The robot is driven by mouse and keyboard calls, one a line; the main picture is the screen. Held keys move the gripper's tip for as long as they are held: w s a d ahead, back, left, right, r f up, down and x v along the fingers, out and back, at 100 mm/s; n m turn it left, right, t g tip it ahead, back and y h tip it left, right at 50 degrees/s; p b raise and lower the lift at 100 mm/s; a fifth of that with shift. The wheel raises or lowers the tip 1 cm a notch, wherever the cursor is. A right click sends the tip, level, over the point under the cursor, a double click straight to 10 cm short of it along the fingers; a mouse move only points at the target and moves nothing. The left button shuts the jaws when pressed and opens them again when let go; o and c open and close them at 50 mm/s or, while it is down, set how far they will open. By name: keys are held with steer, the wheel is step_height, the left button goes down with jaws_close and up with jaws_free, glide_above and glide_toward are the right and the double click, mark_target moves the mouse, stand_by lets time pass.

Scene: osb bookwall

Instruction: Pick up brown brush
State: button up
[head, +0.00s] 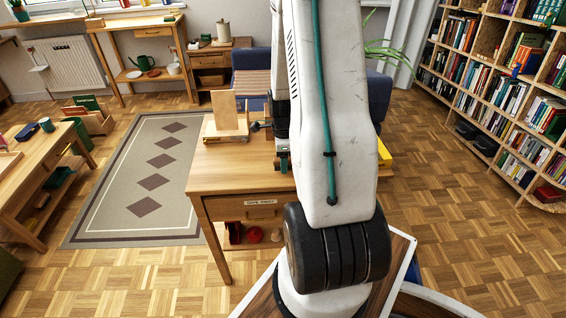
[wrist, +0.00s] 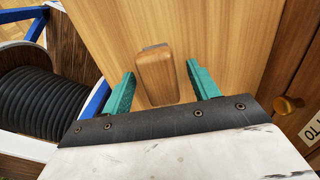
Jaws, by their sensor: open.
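The brown brush (wrist: 157,78) shows in the wrist view as a rounded brown wooden block on the light wooden table top. My gripper (wrist: 161,71) is open, with one teal finger to the left of the brush and one to the right. A gap shows on each side, wider on the right, and nothing is held. Whether the fingertips are level with the brush or above it, I cannot tell. In the head view my arm hides the brush, and part of my gripper shows low over the wooden table (head: 230,176).
A wooden stand (head: 229,118) is on the table's far left part. A drawer knob (wrist: 287,104) shows at the right of the wrist view. A bookshelf (head: 500,90) lines the right wall. A patterned rug (head: 120,200) lies left of the table. Open floor lies to the right.

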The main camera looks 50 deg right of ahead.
steer(key=shift+f, duration=0.1)
steer(key=c, duration=1.2)
steer(key=shift+o, duration=0.2)
